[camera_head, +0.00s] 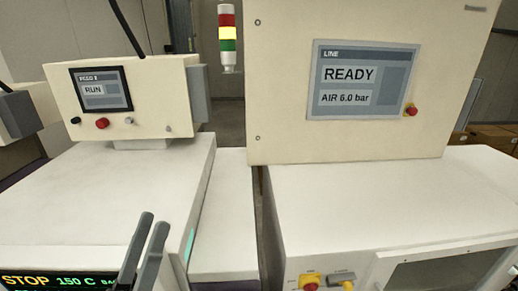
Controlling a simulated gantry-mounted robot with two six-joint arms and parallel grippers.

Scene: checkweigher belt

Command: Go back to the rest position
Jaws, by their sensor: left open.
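My left gripper (152,222) shows at the bottom, left of centre. Its two dark grey fingers point up, with a gap between them, and it is open. No object shows between the fingers. It appears in front of the right edge of the white left cabinet (110,185). The rest of the left arm is mostly cut off by the bottom edge. My right gripper is not in view.
A control box (160,85) with a RUN screen stands on the left cabinet. A large panel (285,80) reading READY stands on the right cabinet (330,200). A signal tower (228,35) glows yellow. A STOP 150 C display (60,281) is at bottom left.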

